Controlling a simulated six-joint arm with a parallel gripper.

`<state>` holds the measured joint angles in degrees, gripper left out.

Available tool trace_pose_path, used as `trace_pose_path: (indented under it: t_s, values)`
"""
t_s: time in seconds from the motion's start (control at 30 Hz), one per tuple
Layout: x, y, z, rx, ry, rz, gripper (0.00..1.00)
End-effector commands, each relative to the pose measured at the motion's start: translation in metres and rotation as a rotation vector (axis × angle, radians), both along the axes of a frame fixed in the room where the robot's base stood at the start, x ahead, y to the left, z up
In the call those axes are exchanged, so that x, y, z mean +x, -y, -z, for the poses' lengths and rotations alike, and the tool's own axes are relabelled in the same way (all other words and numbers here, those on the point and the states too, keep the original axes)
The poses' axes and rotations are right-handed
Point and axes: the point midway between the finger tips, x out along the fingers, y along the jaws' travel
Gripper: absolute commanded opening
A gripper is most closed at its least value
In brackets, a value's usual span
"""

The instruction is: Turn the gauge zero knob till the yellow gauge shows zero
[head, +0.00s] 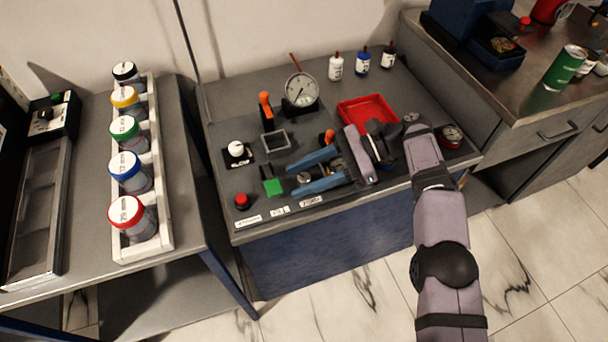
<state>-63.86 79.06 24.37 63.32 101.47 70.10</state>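A round dial gauge (300,90) with a white face and dark needle stands on a black base at the back of the bench. I see no clear yellow on it, and its reading is too small to tell. My gripper (294,184) is over the front of the bench, its two blue fingers spread apart. A small silvery knob (304,178) shows between the fingers; I cannot tell whether they touch it. A white knob (236,149) on a black base is at the left. Which knob is the gauge zero knob I cannot tell.
A red tray (366,112) and red-rimmed gauge (451,135) lie to the right. Small bottles (362,60) stand behind. Lidded jars (128,170) fill the left rack.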

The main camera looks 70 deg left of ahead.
Motion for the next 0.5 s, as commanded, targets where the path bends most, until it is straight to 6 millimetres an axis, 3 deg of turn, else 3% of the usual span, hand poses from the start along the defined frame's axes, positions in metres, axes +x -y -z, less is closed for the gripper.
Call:
trace_pose_path:
  t_s: [0.27, 0.5]
  values:
    - [0.0, 0.0, -0.012, 0.002, 0.001, 0.0, 0.41]
    - [0.0, 0.0, -0.048, 0.004, 0.002, -0.001, 0.41]
